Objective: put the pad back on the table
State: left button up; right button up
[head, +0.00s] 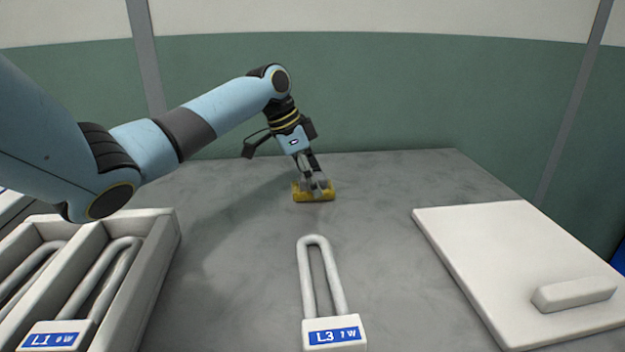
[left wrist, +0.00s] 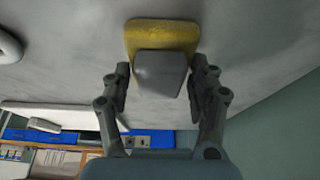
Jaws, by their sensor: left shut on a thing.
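The pad (head: 314,195) is a flat yellow block with a grey grip on top, at the far middle of the grey table (head: 390,205). In the left wrist view, the yellow pad (left wrist: 162,32) and its grey grip (left wrist: 160,72) lie between the fingers. My left gripper (head: 313,181) reaches down from above and is shut on the pad by its grip. The pad is at or very close to the table surface; I cannot tell whether it touches. My right gripper is in neither view.
A U-shaped white tube labelled L3 1W (head: 333,333) lies nearer, front middle. A white tray (head: 160,240) with tubes, one labelled L1 6W, stands at left. A white panel (head: 500,250) with a raised bar lies at right. The table around the pad is clear.

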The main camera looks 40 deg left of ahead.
pick_arm(q)
jog(key=o, duration=0.8)
jog(key=shift+f, duration=0.1)
jog(key=shift+c, duration=0.2)
jog(key=o, duration=0.4)
jog(key=shift+c, duration=0.2)
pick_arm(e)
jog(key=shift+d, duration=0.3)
pick_arm(q)
jog(key=p+v, duration=0.2)
jog(key=v, duration=1)
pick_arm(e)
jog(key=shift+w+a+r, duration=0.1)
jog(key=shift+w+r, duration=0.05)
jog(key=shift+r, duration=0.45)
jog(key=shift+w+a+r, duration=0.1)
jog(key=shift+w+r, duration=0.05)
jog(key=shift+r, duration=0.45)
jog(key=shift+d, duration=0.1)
